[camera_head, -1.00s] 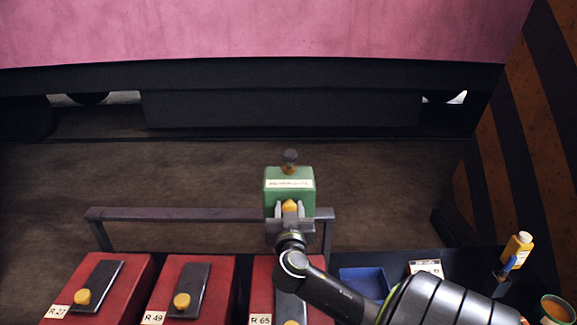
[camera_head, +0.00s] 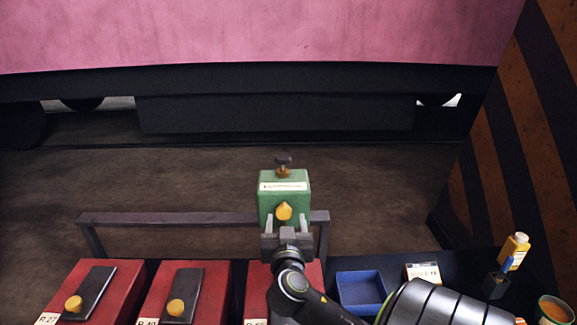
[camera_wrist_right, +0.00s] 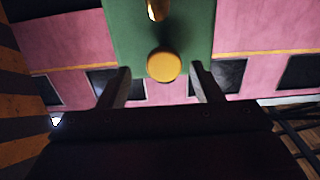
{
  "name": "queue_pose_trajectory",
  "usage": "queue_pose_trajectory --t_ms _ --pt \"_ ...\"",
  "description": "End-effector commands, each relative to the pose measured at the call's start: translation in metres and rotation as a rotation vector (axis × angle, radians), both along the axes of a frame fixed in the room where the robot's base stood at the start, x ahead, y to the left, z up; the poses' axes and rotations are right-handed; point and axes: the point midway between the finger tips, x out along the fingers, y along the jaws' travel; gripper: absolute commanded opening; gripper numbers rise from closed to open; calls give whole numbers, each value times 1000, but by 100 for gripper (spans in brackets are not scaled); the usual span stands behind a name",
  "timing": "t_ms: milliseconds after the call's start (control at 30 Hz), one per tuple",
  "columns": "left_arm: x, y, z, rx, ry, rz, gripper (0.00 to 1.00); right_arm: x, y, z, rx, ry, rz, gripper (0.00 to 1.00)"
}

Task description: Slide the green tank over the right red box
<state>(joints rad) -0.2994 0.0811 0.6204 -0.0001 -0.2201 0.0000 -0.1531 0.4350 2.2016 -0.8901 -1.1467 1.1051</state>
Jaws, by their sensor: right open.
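The green tank (camera_head: 285,183) has a white label, a dark knob on top and a yellow knob (camera_head: 284,211) on its front. It stands upright at the right part of the grey rail (camera_head: 180,219), in line with the right red box (camera_head: 258,288). My right gripper (camera_head: 285,224) is open, its fingers apart just below and in front of the yellow knob. In the right wrist view the knob (camera_wrist_right: 163,66) sits beyond the gap between the fingertips, not clasped. My right arm hides much of the right red box. My left gripper is out of view.
Two more red boxes, the middle (camera_head: 211,295) and the left (camera_head: 123,287), stand to the left. A blue tray (camera_head: 361,290), a card (camera_head: 422,272), a yellow bottle (camera_head: 515,250) and a green pot (camera_head: 555,309) are on the right. Dark open floor lies behind the rail.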

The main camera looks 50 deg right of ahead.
Motion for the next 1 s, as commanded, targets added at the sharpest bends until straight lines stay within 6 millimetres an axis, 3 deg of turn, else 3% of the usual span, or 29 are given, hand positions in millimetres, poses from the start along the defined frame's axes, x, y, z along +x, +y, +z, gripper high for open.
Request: queue_pose_trajectory --t_ms 300,733,1000 --pt "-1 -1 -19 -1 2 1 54 -36 42 -4 8 -3 -2 59" --pt "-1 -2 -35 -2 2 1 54 -69 78 -3 6 -2 -5 59" --pt "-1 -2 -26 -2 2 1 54 -82 93 0 4 0 -4 59"
